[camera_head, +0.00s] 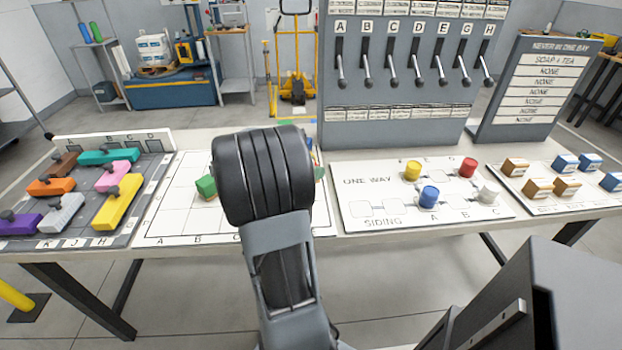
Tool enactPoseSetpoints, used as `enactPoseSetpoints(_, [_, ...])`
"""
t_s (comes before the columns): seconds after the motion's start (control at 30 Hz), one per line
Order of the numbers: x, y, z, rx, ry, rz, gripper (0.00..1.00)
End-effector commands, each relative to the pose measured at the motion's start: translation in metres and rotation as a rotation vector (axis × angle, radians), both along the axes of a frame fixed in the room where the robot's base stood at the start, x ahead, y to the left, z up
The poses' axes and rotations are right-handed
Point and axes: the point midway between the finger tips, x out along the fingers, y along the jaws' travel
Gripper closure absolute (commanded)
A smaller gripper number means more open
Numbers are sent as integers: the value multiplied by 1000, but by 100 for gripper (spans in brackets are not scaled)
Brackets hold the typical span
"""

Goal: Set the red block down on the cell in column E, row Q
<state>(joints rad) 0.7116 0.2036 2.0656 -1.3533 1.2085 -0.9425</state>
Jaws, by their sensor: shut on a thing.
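The white grid board (180,218) lies on the table left of centre, with column letters A and B readable along its front edge. A green block (206,187) stands on it, just left of my arm. My dark arm stands in front of the board's middle and right part and hides many of its cells. I cannot make out the cell in column E, row Q. The red block is not visible. My gripper is hidden behind my own arm. Small bits of colour show at the arm's right edge, too little to tell what they are.
Left is a grey tray (73,216) with coloured knobbed blocks. Right is a track board (366,183) with yellow, red, blue and white cylinders, then a board with brown and blue blocks (538,188). A grey lever panel (390,120) rises behind.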

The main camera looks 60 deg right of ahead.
Motion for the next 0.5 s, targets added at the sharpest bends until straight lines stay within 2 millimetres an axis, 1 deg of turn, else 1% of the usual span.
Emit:
enactPoseSetpoints(0.17, [4,-3,-6,0,0,1,79])
enactPoseSetpoints(0.23, [6,-5,-12,1,2,1,79])
enactPoseSetpoints(0.4, [5,-4,-35,2,2,1,79])
enactPoseSetpoints(0.5, [6,-4,-39,0,0,1,79])
